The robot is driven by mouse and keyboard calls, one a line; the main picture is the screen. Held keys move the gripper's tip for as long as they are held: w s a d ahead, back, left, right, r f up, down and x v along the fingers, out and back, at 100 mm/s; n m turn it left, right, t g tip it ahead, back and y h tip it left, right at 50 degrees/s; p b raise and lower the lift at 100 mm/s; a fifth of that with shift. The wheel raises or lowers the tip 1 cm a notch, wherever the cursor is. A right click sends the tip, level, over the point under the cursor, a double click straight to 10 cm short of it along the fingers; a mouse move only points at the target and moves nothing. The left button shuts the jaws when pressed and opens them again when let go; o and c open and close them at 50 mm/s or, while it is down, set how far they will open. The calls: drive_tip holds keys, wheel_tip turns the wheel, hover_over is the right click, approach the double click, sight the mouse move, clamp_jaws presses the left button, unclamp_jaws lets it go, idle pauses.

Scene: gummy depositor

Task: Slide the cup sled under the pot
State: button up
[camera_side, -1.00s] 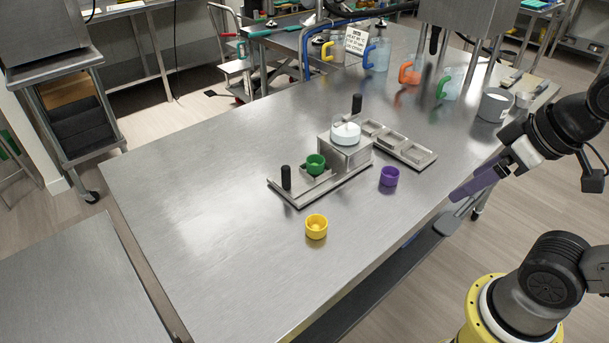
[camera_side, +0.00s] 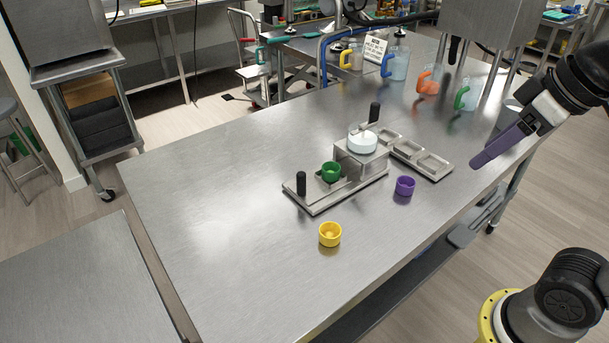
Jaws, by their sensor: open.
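The cup sled (camera_side: 327,184), a metal slide, carries a green cup (camera_side: 331,172) and has a black upright handle (camera_side: 301,184) at its left end. It sits on a metal base, left of a raised block. The pot (camera_side: 362,141), white and round, stands on that block, right of and above the green cup. A second black handle (camera_side: 374,112) rises behind the pot. My gripper (camera_side: 497,148), with purple fingers, is open and empty, well to the right of the pot and above the table's right edge. The gap between its fingers is hard to see from this angle.
A yellow cup (camera_side: 330,234) and a purple cup (camera_side: 404,186) stand in front of the base. A metal tray with square cavities (camera_side: 430,166) lies to its right. Jugs with coloured handles (camera_side: 396,65) stand at the back. The table's left side is clear.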

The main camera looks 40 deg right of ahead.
drive_tip(key=w+a+r+n+g, duration=0.1)
drive_tip(key=w+a+r, duration=0.1)
drive_tip(key=w+r, duration=0.55)
drive_tip(key=n+g, duration=0.3)
drive_tip(key=g, duration=0.1)
hover_over(301, 173)
wheel_tip(301, 173, down, 14)
wheel_tip(301, 173, down, 14)
drive_tip(key=shift+r, duration=0.1)
clamp_jaws()
